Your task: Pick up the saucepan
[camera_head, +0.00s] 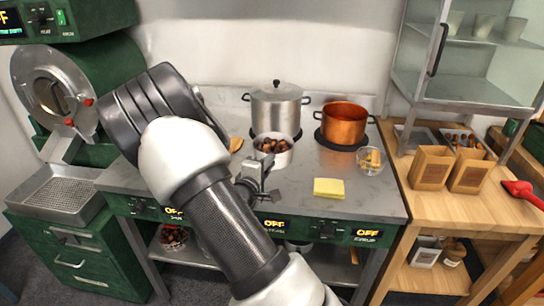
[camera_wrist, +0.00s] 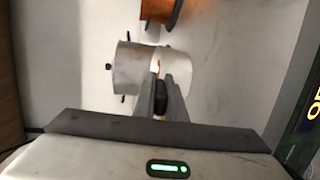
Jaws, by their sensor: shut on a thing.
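The saucepan (camera_head: 272,158) is a small pale metal pan with brown chestnuts in it, at the middle of the steel counter in front of the lidded pot. My gripper (camera_head: 254,181) is at its near side, shut on its handle. In the wrist view the saucepan (camera_wrist: 181,66) is just beyond my gripper (camera_wrist: 161,88), with the dark handle between the fingers. The fingers hide most of the handle. I cannot tell whether the saucepan's base touches the counter.
A lidded steel pot (camera_head: 277,108) stands close behind the saucepan. A copper pot (camera_head: 343,124) is on the right burner. A glass bowl (camera_head: 370,163) and a yellow block (camera_head: 328,188) lie to the right. The counter (camera_head: 375,205) is clear at its front right.

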